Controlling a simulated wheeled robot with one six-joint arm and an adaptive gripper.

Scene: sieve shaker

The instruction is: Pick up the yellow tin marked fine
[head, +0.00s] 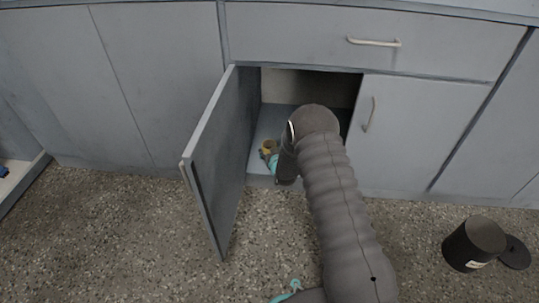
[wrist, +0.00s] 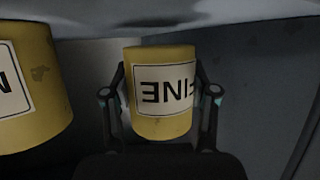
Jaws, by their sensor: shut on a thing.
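The yellow tin marked fine (wrist: 160,120) is between the two fingers of my gripper (wrist: 161,100) in the wrist view. Its white label reads FINE and shows upside down. Both fingers press against its sides, so the gripper is shut on it. My gripper (head: 271,158) is there too, partly hidden by my arm. I cannot tell whether the tin touches the cupboard floor.
Another yellow tin (wrist: 40,90) with a partly seen label stands close on the left in the wrist view. The cupboard's open door (head: 215,155) is left of my arm. A black bin (head: 472,243) stands on the floor at the right.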

